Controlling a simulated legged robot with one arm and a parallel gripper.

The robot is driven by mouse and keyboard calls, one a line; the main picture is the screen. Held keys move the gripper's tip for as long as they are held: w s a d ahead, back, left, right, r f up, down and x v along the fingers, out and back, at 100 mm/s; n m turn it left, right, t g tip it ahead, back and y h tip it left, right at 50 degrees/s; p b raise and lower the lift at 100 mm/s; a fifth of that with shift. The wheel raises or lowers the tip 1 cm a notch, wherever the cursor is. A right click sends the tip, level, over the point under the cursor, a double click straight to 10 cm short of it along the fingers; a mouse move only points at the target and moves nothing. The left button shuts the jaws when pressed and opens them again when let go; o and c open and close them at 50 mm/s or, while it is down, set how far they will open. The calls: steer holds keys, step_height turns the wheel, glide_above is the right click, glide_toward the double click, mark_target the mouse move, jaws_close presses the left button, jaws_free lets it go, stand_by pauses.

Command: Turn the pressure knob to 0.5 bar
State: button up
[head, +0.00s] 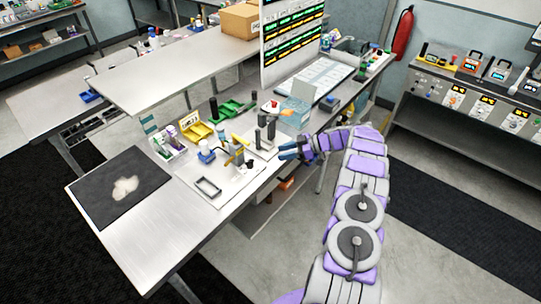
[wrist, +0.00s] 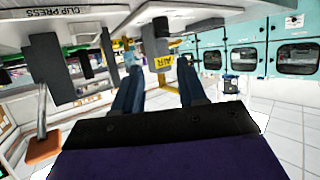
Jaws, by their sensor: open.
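My gripper (head: 282,151) is at the right edge of the workbench, with its dark blue fingers pointing left over the bench's equipment. In the wrist view the two fingers (wrist: 161,68) stand apart with nothing between them. A grey unit with a yellow AIR label (wrist: 164,62) shows beyond and between the fingertips. A dark, roundish part (wrist: 160,27) sits just above that label; I cannot tell whether it is the pressure knob. No dial or bar reading is legible. In the head view, the area by my gripper is too small to make out the knob.
The floor right of the bench is open.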

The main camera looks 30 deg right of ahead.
steer(key=shift+v, duration=2.2)
steer(key=shift+f, duration=0.1)
